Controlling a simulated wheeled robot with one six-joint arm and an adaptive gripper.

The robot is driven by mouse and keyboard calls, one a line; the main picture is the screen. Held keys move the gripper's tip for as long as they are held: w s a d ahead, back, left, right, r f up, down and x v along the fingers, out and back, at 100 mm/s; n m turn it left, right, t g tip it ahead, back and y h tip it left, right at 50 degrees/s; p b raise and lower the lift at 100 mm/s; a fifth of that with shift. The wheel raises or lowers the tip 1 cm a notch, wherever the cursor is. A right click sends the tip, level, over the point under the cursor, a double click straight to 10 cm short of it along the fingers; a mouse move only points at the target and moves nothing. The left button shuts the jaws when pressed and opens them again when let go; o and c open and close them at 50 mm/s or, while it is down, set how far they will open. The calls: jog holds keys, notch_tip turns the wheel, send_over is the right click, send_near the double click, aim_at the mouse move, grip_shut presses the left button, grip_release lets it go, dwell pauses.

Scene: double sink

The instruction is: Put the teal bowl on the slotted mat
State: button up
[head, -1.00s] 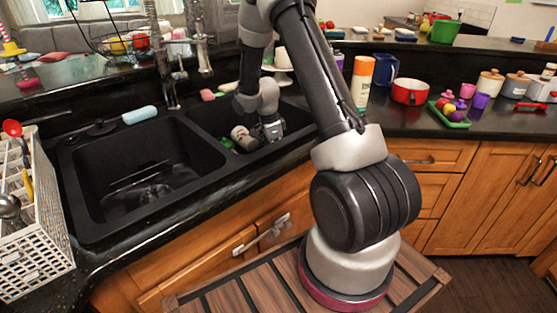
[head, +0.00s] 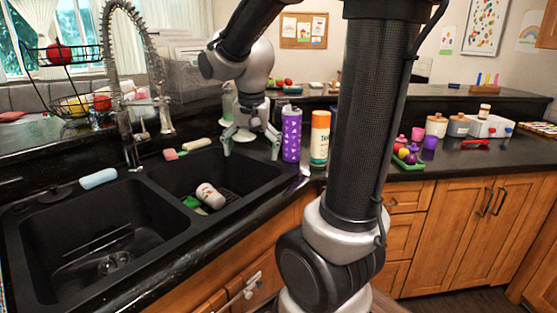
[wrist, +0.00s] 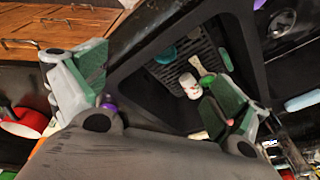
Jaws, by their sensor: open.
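My gripper (head: 250,153) is open and empty, raised above the back right of the right sink basin in the head view. Its two fingers stand wide apart in the wrist view (wrist: 158,85). The slotted mat (wrist: 188,52) is a dark grid on the basin floor, and a strip of it shows in the head view (head: 229,196). A rounded teal piece, which looks like the teal bowl (wrist: 166,55), lies at the mat's left edge in the wrist view, apart from my fingers. I cannot tell whether it rests on the mat. The bowl is hidden in the head view.
A white can (head: 210,195) and green items (head: 191,202) lie in the right basin. A light handled item (wrist: 196,63) is beside them. A purple bottle (head: 291,133) and an orange-capped bottle (head: 320,138) stand right of my gripper. The faucet (head: 130,130) rises behind the basins.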

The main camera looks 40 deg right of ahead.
jog(key=s+a+r+n+t+y, duration=0.1)
jog(key=s+a+r+n+t, duration=0.1)
jog(key=s+n, duration=0.6)
jog(key=s+a+r, duration=0.1)
jog(key=s, duration=0.5)
jog(key=shift+s+n, duration=0.2)
jog(key=shift+n, duration=0.2)
jog(key=shift+d+r, duration=0.1)
